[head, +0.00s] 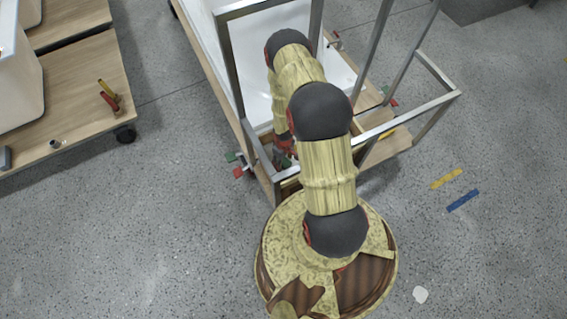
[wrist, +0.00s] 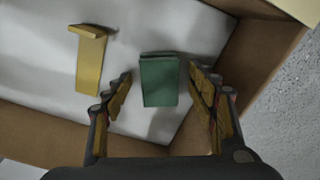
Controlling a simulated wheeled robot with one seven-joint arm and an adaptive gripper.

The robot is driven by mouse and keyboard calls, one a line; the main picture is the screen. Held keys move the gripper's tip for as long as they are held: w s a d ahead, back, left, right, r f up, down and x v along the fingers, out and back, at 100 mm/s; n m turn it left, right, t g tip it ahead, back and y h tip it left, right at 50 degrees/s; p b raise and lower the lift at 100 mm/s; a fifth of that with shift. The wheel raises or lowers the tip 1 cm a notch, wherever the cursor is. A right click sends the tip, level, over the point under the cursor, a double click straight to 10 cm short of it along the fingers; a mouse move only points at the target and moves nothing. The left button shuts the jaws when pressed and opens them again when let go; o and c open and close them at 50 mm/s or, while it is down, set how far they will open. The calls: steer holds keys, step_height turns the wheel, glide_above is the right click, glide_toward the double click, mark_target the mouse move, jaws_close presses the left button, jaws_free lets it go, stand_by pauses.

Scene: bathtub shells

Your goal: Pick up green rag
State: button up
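The green rag (wrist: 159,82) shows in the wrist view as a flat, folded-looking rectangle on the white floor of a brown-walled box. My gripper (wrist: 160,70) is open, with one finger to the left of the rag and one to the right. Gaps show between the rag and both fingers, and I see nothing held. How high the fingertips are above the rag I cannot tell. In the head view my own arm hides most of the gripper and the place below it, and I cannot make out the rag there.
A yellow piece (wrist: 90,62) lies left of the rag in the box. The box's brown wall (wrist: 258,62) rises close to the right finger. A metal frame (head: 437,103) stands around a white tub shell (head: 250,60). A wooden cart (head: 85,75) stands at left. Floor at right is mostly clear.

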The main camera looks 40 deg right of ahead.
mark_target(284, 161)
steer(key=shift+c, duration=1.2)
steer(key=c, duration=1.1)
steer(key=shift+o, duration=0.2)
step_height(284, 161, up, 10)
steer(key=p, duration=0.4)
steer(key=o, duration=0.7)
steer(key=c, duration=0.5)
steer(key=shift+w, duration=0.1)
